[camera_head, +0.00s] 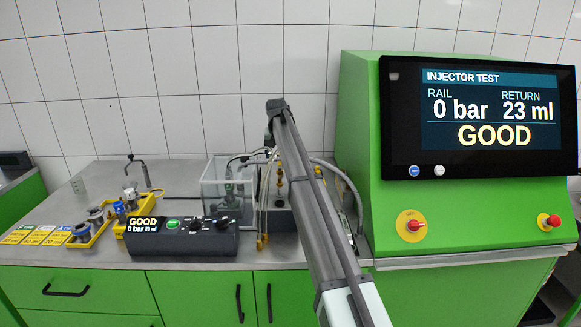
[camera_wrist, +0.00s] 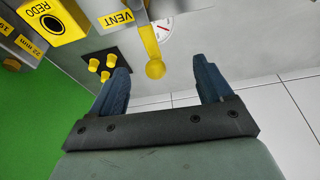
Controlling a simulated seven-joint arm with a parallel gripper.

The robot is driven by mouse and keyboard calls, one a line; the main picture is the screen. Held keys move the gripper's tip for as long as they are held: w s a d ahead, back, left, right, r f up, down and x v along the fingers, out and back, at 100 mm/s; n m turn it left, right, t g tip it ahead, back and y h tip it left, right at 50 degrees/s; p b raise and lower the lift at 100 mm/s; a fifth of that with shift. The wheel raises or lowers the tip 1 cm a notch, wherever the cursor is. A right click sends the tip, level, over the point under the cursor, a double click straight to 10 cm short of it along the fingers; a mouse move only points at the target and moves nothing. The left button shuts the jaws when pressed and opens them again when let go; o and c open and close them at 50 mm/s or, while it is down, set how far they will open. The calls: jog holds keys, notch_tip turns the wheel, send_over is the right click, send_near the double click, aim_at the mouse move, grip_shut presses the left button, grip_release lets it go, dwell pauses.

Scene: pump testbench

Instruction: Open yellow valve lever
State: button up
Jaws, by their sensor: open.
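The yellow valve lever (camera_wrist: 152,45) shows in the wrist view as a narrow bar with a round knob at its end, beside a yellow VENT label (camera_wrist: 118,18). My gripper (camera_wrist: 161,62) is open, with one dark blue finger on each side of the knob in the picture. The knob lies a little left of the middle of the gap, near the fingertips. Nothing is held, and I see no contact; the depth between fingers and lever is hard to tell. In the head view my arm hides the gripper, and I cannot make out the lever surely.
Three yellow knobs (camera_wrist: 105,69) on a dark plate sit near the left finger. A gauge (camera_wrist: 163,28) is behind the lever. In the head view, a clear box (camera_head: 222,180), a control box (camera_head: 183,238) and a green console (camera_head: 360,130) stand around my arm.

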dwell(0.3)
jog(key=shift+r, duration=3)
